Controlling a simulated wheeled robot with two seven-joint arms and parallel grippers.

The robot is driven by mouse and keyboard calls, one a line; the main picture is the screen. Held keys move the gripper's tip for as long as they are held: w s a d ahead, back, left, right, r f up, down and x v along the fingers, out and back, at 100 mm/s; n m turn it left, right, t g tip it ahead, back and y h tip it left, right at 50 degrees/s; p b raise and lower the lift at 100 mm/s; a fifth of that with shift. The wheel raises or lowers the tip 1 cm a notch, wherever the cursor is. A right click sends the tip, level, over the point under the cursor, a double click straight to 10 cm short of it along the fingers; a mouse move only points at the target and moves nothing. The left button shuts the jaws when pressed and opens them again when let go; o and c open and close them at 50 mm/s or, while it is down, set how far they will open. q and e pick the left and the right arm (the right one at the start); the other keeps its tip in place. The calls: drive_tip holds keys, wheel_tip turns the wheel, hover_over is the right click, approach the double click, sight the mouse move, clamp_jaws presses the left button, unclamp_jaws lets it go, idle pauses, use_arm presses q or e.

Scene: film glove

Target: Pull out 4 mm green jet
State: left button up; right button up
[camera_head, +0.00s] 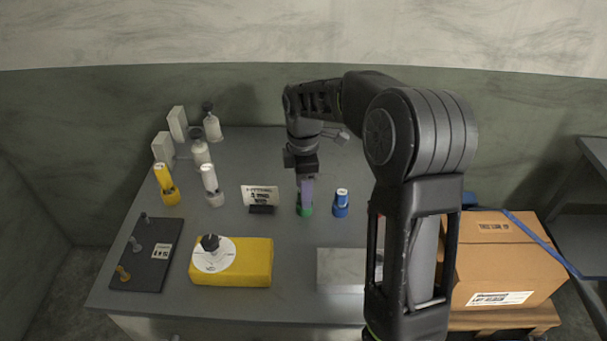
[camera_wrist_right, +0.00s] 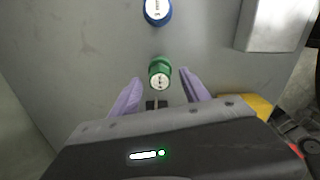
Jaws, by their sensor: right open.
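The green jet (camera_wrist_right: 160,74) stands on the grey table, its marked top facing the camera in the right wrist view. In the head view only its green base (camera_head: 305,210) shows below my right gripper (camera_head: 307,190), and the rest is hidden. My right gripper has purple fingers, which also show in the right wrist view (camera_wrist_right: 160,92). They are open, one on each side of the green jet, with gaps between them and it. My left gripper is not in view.
A blue jet (camera_head: 341,203) stands just right of the green one. A small sign (camera_head: 260,196) is to the left. Yellow (camera_head: 166,186) and white (camera_head: 212,186) jets stand farther left.

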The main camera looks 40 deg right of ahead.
drive_tip(key=shift+f, duration=1.05)
clamp_jaws()
